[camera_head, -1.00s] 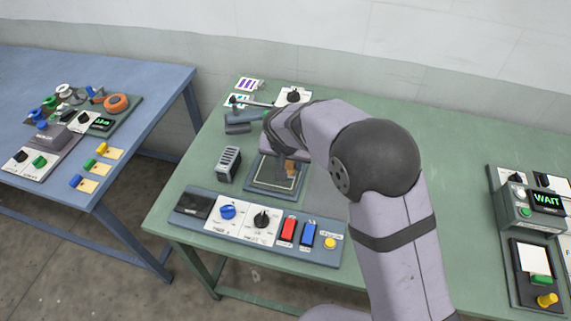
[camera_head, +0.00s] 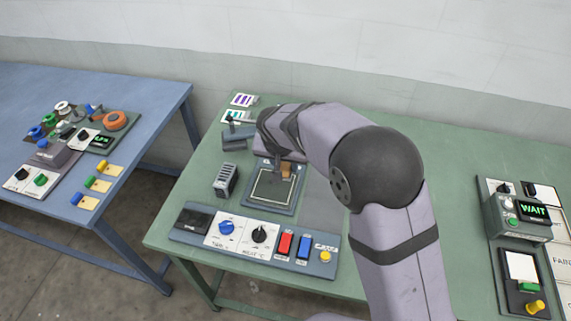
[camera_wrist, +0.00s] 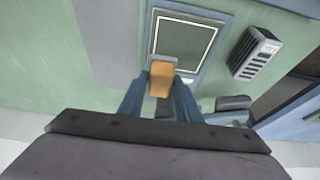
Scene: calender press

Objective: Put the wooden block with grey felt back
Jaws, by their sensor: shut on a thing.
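My gripper (camera_wrist: 161,95) is shut on the wooden block with grey felt (camera_wrist: 161,77), which shows between its two fingers in the wrist view. In the head view the wooden block (camera_head: 287,171) is a small tan piece below my wrist, at the back right of the square plate (camera_head: 250,203). The plate (camera_wrist: 225,24) has a dark panel with a pale outline. A thin grey strip shows at the block's far edge, perhaps the felt. I cannot tell whether the block touches the plate. My arm hides much of the fingers in the head view.
A grey slotted box (camera_head: 225,180) stands left of the plate. A panel with knobs and coloured buttons (camera_head: 250,237) lies in front. A dark grey fixture (camera_head: 236,138) stands behind. A unit reading WAIT (camera_head: 518,220) stands at right. Green table (camera_head: 440,170) between is clear.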

